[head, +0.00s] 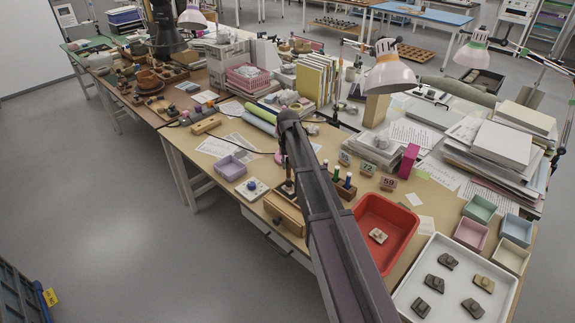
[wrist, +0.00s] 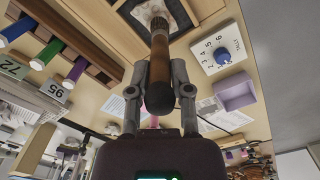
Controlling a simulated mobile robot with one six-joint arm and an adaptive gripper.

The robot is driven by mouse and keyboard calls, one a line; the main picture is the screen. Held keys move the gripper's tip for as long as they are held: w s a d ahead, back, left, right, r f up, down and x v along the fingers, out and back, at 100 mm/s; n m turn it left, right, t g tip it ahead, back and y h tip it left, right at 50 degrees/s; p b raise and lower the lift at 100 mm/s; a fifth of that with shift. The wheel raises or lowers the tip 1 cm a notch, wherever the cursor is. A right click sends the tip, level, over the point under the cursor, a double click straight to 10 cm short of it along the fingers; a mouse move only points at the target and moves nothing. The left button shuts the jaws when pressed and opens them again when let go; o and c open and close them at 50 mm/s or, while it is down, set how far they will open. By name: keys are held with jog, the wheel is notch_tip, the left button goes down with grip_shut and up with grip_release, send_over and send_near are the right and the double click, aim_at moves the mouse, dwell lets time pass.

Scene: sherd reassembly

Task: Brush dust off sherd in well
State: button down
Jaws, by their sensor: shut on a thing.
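My gripper (wrist: 160,85) is shut on the wooden handle of a brush (wrist: 160,60). I cannot tell whether the bristles touch anything. In the head view my arm crosses the table and covers much of the gripper and holder.
A white dial plate with a blue knob (head: 252,188) and a lilac tray (head: 230,168) lie left of the holder. A red tray (head: 398,218) holds one sherd; a white tray (head: 408,290) holds several.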

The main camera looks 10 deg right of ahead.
jog(key=shift+w+d, duration=0.4)
jog(key=shift+d, duration=0.15)
jog(key=shift+a+f, duration=0.1)
jog(key=shift+s+a, duration=0.6)
jog(key=shift+a, duration=0.05)
jog(key=shift+w+d, duration=0.1)
jog(key=shift+w+d, duration=0.5)
jog(key=shift+d, duration=0.15)
jog(key=shift+s+a, duration=0.55)
jog(key=shift+a, duration=0.2)
